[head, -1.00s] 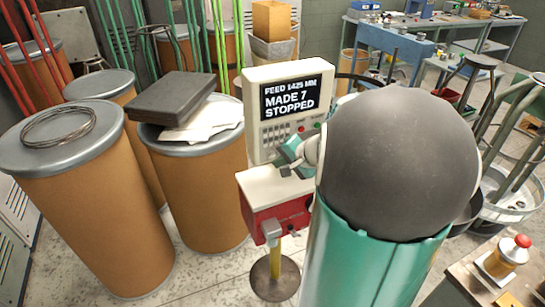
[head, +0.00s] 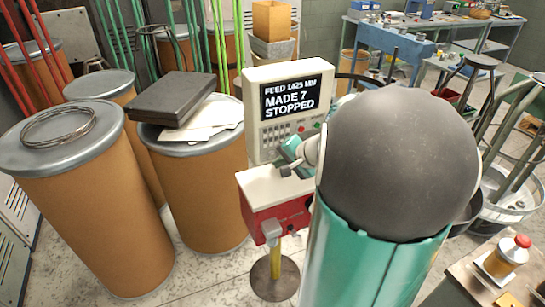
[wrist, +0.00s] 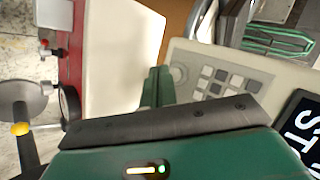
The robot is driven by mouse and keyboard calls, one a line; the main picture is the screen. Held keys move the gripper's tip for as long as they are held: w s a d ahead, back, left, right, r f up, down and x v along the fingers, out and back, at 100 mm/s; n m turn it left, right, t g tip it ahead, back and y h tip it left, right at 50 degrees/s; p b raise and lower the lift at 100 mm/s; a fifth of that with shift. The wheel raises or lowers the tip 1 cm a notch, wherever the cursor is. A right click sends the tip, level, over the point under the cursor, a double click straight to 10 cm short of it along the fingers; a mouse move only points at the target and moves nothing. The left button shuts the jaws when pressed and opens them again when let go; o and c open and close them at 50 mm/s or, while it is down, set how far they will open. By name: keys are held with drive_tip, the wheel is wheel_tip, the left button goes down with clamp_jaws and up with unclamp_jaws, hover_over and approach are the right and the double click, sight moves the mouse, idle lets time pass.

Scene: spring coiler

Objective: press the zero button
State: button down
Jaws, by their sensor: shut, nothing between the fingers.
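The control box (head: 288,90) of the coiler stands upright in the middle of the head view. Its screen (head: 291,101) reads a feed line, MADE 7 and STOPPED. A grey keypad (head: 275,134) sits under the screen, with a red and a green button to its right. The keypad also shows in the wrist view (wrist: 218,84), beside a round pale button (wrist: 180,74). I cannot read any key label, so the zero button is not told apart. My gripper (wrist: 157,85) is shut and empty, its green fingers close to the panel's lower edge; contact cannot be told.
A white-topped red machine body (head: 280,212) stands below the panel. Brown drums (head: 200,190) crowd the left, one with a dark box (head: 173,97) on it. My arm hides much of the middle right.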

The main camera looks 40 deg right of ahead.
drive_tip(key=shift+w, duration=0.15)
drive_tip(key=shift+w+d, duration=0.1)
drive_tip(key=shift+w, duration=0.15)
drive_tip(key=shift+w+d, duration=0.1)
drive_tip(key=shift+w, duration=0.25)
idle(0.8)
drive_tip(key=shift+s, duration=0.1)
drive_tip(key=shift+s+a, duration=0.25)
drive_tip(key=shift+s, duration=0.4)
drive_tip(key=shift+s, duration=0.15)
drive_tip(key=s, duration=0.2)
drive_tip(key=s+a, duration=0.1)
drive_tip(key=s, duration=0.1)
drive_tip(key=shift+s+a, duration=0.2)
drive_tip(key=shift+s, duration=0.05)
idle(0.9)
